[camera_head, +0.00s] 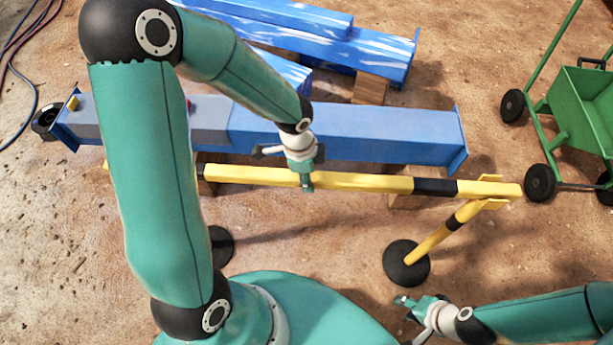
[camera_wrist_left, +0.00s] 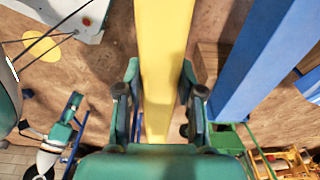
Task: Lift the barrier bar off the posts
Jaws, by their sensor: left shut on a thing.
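The yellow and black barrier bar (camera_head: 365,182) runs across the middle of the head view. Its right end lies at the top of the right post (camera_head: 440,232), which slants up from a round black foot (camera_head: 406,262). The left post is mostly hidden behind my left arm; only its black foot (camera_head: 221,245) shows. My left gripper (camera_head: 306,182) is shut on the bar near mid-length, from above. In the left wrist view its fingers (camera_wrist_left: 160,95) lie on both sides of the bar (camera_wrist_left: 163,55). My right gripper (camera_head: 405,302) is empty, low and apart from the right post; its jaw state is unclear.
A long blue beam (camera_head: 385,135) lies just behind the bar, with more blue beams (camera_head: 375,55) and a wooden block (camera_head: 370,88) farther back. A green cart (camera_head: 580,105) stands at the right. Cables (camera_head: 25,50) lie at the far left. Bare ground is open in front.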

